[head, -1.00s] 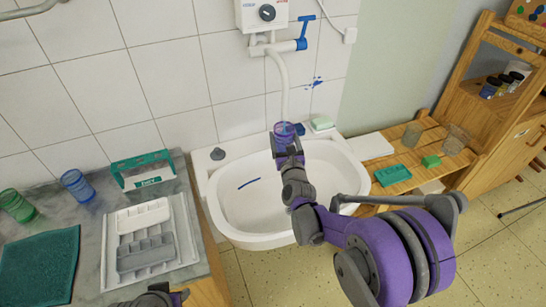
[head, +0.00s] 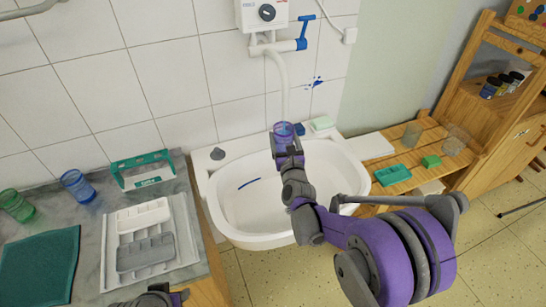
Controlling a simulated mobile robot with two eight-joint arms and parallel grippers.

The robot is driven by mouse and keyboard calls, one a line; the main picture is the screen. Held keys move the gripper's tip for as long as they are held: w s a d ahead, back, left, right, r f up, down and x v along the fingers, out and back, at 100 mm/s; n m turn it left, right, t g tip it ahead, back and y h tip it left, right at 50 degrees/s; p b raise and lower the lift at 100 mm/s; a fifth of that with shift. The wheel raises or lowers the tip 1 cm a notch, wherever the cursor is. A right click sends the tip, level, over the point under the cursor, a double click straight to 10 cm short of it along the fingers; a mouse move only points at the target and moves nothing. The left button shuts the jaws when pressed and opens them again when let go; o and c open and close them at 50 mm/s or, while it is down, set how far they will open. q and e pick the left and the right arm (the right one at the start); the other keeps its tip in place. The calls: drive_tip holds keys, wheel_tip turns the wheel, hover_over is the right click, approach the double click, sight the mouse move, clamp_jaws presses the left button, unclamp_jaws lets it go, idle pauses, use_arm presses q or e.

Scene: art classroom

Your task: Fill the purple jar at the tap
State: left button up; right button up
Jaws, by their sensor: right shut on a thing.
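The purple jar (head: 284,129) is see-through and appears upright, with its mouth at the lower end of the tap's white spout (head: 284,90). My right gripper (head: 287,146) is shut on the jar and holds it over the back of the white basin (head: 237,222). The tap (head: 270,45) has a blue lever (head: 303,30) on its right, below a white wall heater (head: 262,14). I cannot make out any water running or the level in the jar. Part of my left gripper (head: 160,293) shows at the bottom edge; its fingers are not clear.
Left of the basin, a grey counter holds a blue glass (head: 77,187), a green glass (head: 17,205), a teal caddy (head: 143,170), a grey tray (head: 145,252) and a teal cloth (head: 40,266). On the right, a wooden shelf (head: 410,153) holds glasses and green blocks.

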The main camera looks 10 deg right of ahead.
drive_tip(key=shift+s+a+f, duration=0.1)
drive_tip(key=shift+s+a, duration=0.15)
drive_tip(key=shift+a, duration=0.05)
drive_tip(key=s+a+b, duration=0.1)
drive_tip(key=s, duration=0.1)
drive_tip(key=s+a+b, duration=0.1)
drive_tip(key=a, duration=0.1)
drive_tip(key=shift+s, duration=0.4)
drive_tip(key=shift+s+a+b, duration=0.45)
drive_tip(key=shift+s+b, duration=0.05)
drive_tip(key=shift+s, duration=0.25)
drive_tip(key=s+a+b, duration=0.1)
drive_tip(key=s+a, duration=0.3)
drive_tip(key=s, duration=0.1)
drive_tip(key=shift+s+a, duration=0.15)
drive_tip(key=shift+s, duration=0.15)
